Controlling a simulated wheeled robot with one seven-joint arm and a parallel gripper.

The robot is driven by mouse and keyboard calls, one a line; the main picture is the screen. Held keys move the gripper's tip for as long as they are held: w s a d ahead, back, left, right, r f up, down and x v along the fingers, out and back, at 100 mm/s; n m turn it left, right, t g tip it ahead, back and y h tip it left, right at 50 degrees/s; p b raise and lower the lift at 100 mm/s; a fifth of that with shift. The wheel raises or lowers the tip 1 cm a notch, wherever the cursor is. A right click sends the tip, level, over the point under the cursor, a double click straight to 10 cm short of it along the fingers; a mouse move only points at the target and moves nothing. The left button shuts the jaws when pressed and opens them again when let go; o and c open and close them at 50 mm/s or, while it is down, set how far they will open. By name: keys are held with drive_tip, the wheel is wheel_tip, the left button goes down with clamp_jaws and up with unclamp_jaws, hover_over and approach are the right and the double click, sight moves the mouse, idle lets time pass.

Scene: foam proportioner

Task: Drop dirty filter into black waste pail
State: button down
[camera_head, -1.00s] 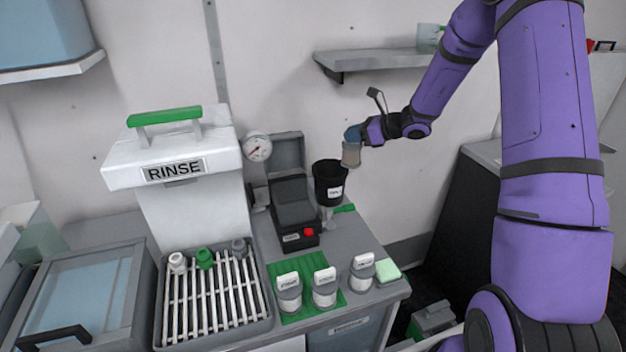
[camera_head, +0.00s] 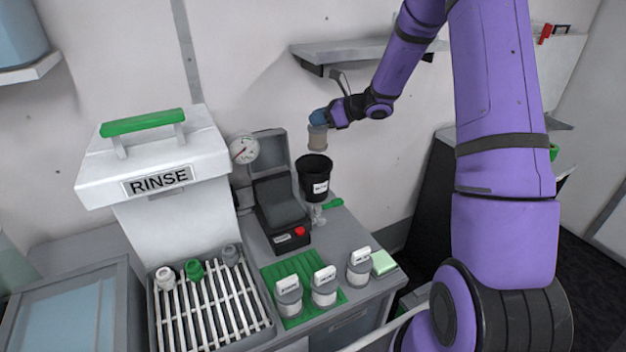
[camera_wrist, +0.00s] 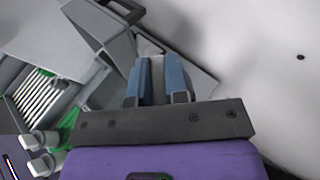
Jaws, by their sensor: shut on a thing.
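A beige-grey cylindrical filter (camera_head: 317,139) hangs from my gripper (camera_head: 319,118), whose blue fingers are shut on its top end. The black waste pail (camera_head: 313,184), with a white label on its front, is open at the top. In the head view the filter appears just above the pail's rim, with a small gap; I cannot tell its exact depth over the opening. In the wrist view my gripper's two blue fingers (camera_wrist: 158,80) are parallel and a little apart; the filter is hard to make out between them.
A black case (camera_head: 281,206) with a red button stands left of the pail. A white RINSE unit (camera_head: 160,182), drying rack (camera_head: 212,306) and several labelled jars (camera_head: 323,285) are left and in front. A wall shelf (camera_head: 365,55) is above, behind my arm.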

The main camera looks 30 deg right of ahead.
sight(326, 126)
drive_tip(key=shift+s+d+f, duration=0.1)
drive_tip(key=shift+d+f, duration=0.05)
drive_tip(key=shift+f, duration=1.4)
drive_tip(key=c, duration=1.1)
unclamp_jaws()
drive_tip(key=shift+o, duration=0.2)
drive_tip(key=shift+s, duration=0.1)
drive_tip(key=v, duration=1)
drive_tip(key=shift+s+d+r, duration=0.15)
drive_tip(key=shift+s+d, duration=0.05)
drive_tip(key=shift+d, duration=0.05)
